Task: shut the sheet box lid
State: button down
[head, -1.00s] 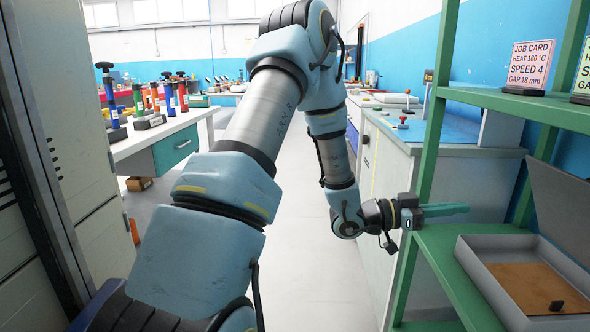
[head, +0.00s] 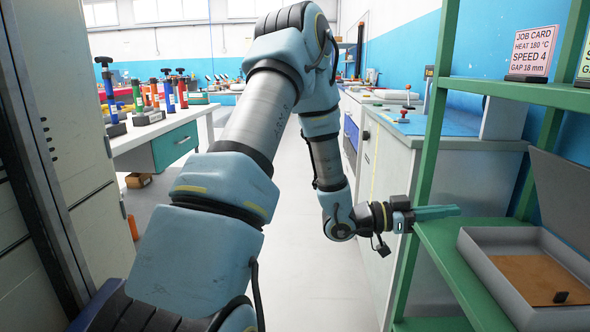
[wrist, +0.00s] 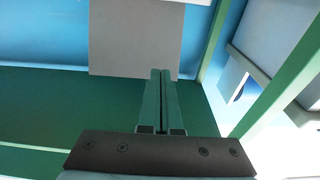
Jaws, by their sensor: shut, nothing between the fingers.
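The grey sheet box (head: 475,246) sits on the green shelf at the right of the head view. Its lid (head: 565,200) stands up at the back, leaning away from the box, so the box is open. In the wrist view, the shut fingers (wrist: 161,85) point toward a grey panel (wrist: 135,40), which looks like the lid.
Green shelf posts (head: 428,130) stand close to my wrist. An upper shelf (head: 515,93) holds a job card (head: 533,52). A grey cabinet with a blue top (head: 440,122) stands behind the rack. The aisle floor (head: 290,220) is clear.

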jog(key=a+r+p, duration=0.3)
jog(key=a+r, duration=0.2)
jog(key=a, duration=0.1)
jog(key=shift+w+p, duration=0.2)
jog(key=shift+p, duration=0.1)
dwell(0.4)
